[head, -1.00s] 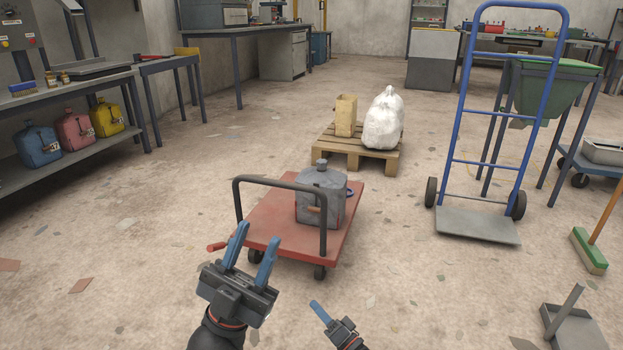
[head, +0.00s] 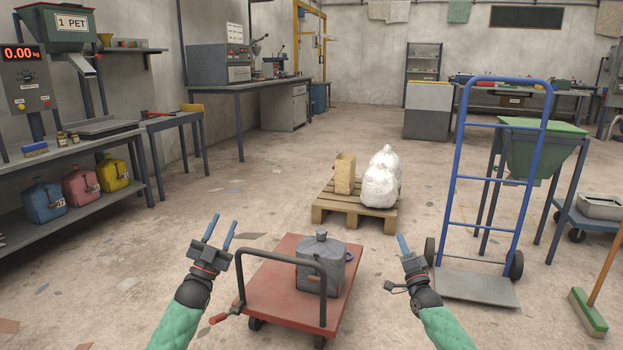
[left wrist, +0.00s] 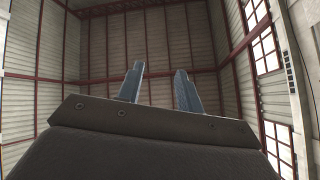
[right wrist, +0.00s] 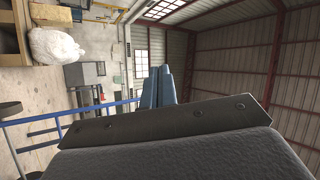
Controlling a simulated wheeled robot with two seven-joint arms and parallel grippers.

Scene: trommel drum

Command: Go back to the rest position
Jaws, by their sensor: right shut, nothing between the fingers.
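My left gripper (head: 220,234) is raised at the left of the red cart, with its two blue fingers apart and nothing between them. The left wrist view shows the same fingers (left wrist: 160,88) apart against the roof and walls. My right gripper (head: 402,246) is raised at the right of the cart. In the right wrist view its blue fingers (right wrist: 159,85) lie together with nothing between them. Both grippers are clear of the cart and of each other.
A red cart (head: 281,305) with a grey canister (head: 320,268) stands between my arms. A blue hand truck (head: 470,285) stands right of my right gripper. Behind is a pallet (head: 352,213) with a white sack (head: 380,182). A shelf with canisters (head: 80,187) is at left.

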